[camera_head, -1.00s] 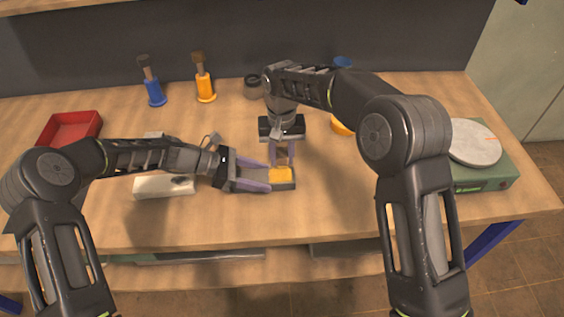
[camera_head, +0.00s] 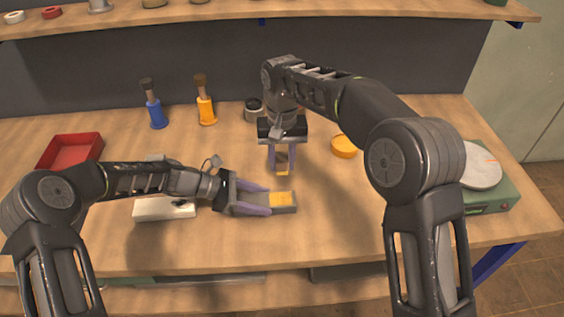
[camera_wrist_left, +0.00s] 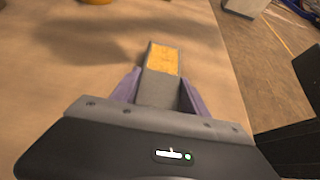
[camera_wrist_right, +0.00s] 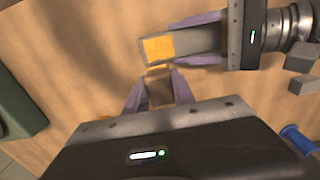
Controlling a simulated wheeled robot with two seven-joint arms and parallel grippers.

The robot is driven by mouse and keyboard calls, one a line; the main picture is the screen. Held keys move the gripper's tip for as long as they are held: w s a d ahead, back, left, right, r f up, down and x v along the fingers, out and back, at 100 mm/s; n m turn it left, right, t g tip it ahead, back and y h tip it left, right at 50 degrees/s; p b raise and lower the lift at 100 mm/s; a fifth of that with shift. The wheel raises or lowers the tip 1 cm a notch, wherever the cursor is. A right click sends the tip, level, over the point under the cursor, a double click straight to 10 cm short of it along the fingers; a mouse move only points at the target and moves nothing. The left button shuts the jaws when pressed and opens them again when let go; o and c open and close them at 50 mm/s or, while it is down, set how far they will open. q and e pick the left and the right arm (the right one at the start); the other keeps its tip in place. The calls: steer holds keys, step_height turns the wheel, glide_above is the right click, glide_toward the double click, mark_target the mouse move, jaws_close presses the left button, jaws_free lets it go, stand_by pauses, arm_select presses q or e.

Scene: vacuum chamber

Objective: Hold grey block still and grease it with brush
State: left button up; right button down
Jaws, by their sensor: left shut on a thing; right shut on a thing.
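The grey block (camera_head: 290,207) lies on the table with a patch of yellow-orange grease (camera_head: 281,199) on its top near the free end. My left gripper (camera_head: 268,201) is shut on the block's sides; the left wrist view also shows the block (camera_wrist_left: 160,84) between its fingers. My right gripper (camera_head: 283,163) is shut on the brush (camera_head: 282,168), bristles down, just behind the block. The brush tip carries yellow grease. In the right wrist view the brush (camera_wrist_right: 160,88) is close beside the greased end of the block (camera_wrist_right: 185,45). I cannot tell if they touch.
A yellow dish (camera_head: 344,147) stands right of my right gripper. A green scale (camera_head: 490,197) is at the far right. A white box (camera_head: 165,208) lies near my left arm. A red tray (camera_head: 70,150) and blue and orange holders (camera_head: 157,113) (camera_head: 206,110) stand left and behind.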

arm_select(q)
steer(key=o, duration=1.1)
steer(key=v, duration=1.2)
steer(key=shift+a, duration=0.1)
